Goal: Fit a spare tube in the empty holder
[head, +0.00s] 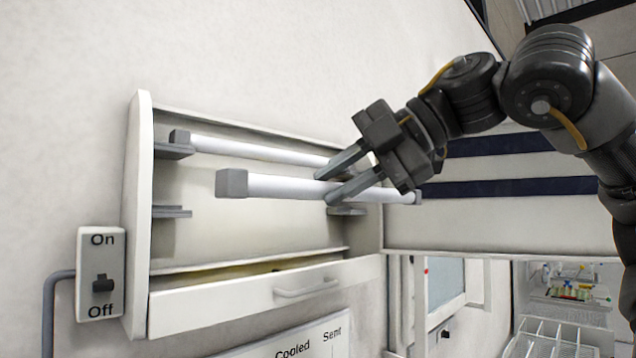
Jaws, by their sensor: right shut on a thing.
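A white tube (285,187) with grey end caps is held level by my right gripper (341,178). The gripper's two fingers are shut on it right of its middle. The tube is in front of the wall fixture (140,230), and its right end sticks out past the gripper. Behind and above it, another white tube (250,151) sits in the upper holder (173,151). A lower holder has a left bracket (172,212) and a right bracket (347,211), with no tube between them. The held tube appears a little above these brackets and apart from the left one. My left gripper is not in view.
A switch box (101,274) marked On and Off is on the wall at the left. A drawer (250,295) with a handle is under the fixture, slightly open. A white rack (560,338) stands at the lower right.

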